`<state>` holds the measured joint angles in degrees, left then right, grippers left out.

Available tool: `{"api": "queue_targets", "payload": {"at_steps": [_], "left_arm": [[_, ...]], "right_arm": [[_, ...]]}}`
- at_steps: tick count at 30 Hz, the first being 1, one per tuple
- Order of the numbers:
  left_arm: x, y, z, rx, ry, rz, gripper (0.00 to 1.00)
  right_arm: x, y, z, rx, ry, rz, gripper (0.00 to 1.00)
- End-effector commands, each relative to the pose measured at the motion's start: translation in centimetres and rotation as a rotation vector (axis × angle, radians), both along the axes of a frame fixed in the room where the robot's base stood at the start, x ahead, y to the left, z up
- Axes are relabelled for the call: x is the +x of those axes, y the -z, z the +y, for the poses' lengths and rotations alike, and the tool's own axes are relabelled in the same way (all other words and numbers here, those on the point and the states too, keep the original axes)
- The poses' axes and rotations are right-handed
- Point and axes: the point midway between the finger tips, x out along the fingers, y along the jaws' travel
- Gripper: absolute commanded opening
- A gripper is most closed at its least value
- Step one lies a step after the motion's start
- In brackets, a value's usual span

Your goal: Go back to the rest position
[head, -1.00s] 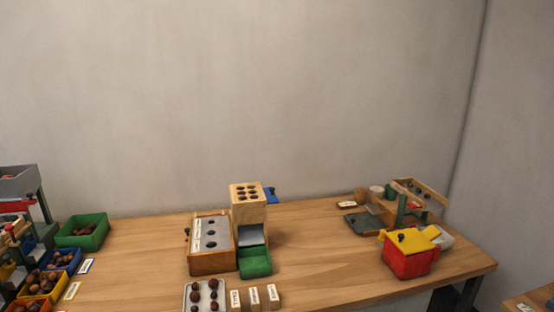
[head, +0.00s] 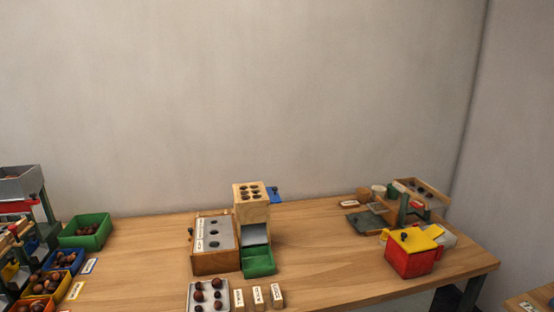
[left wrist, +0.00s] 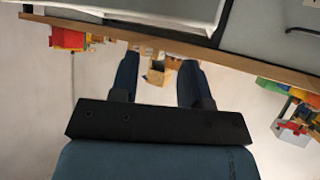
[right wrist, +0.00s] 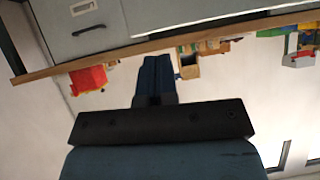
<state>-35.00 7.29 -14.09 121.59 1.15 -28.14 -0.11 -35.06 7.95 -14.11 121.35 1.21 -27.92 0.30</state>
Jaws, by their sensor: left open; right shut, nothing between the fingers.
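Neither gripper shows in the head view. In the left wrist view my left gripper (left wrist: 158,68) is open, its two blue fingers apart with nothing held between them. The wooden dispenser beyond shows in the gap between the fingers. In the right wrist view my right gripper (right wrist: 157,68) is shut and empty, its fingers together. Both wrist views look upside down towards the workbench, and both grippers appear clear of it.
The wooden table (head: 330,258) carries a wooden dispenser (head: 251,205) with a green tray (head: 258,262), a grey chestnut tray (head: 193,297), a red box with yellow lid (head: 409,262), and a green bin (head: 85,231) at left. Bare wood lies right of the dispenser.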

Motion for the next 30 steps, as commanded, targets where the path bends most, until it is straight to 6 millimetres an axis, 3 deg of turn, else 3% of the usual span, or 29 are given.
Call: {"api": "queue_targets", "payload": {"at_steps": [2,11,18,21,25,30], "left_arm": [[-0.2,-1.6,0.1,0.011,0.004,0.007,0.43],[-0.5,-6.6,0.5,0.021,0.002,0.008,0.43],[-0.9,-12.8,1.0,0.036,0.001,0.010,0.43],[-1.0,-14.5,1.2,0.041,-0.001,0.009,0.43],[-1.2,-15.7,1.4,0.045,0.000,0.009,0.43],[-1.2,-15.8,1.5,0.047,0.000,0.009,0.43]], "right_arm": [[0.0,-1.9,0.2,-0.009,0.001,0.003,0.00],[-0.3,-6.9,-0.2,-0.020,0.001,0.004,0.00],[-0.7,-13.1,-0.8,-0.033,0.002,0.005,0.00],[-0.9,-14.8,-1.0,-0.038,0.003,0.006,0.00],[-1.0,-16.0,-1.1,-0.043,0.004,0.006,0.00],[-1.1,-16.1,-1.2,-0.045,0.003,0.005,0.00]]}}
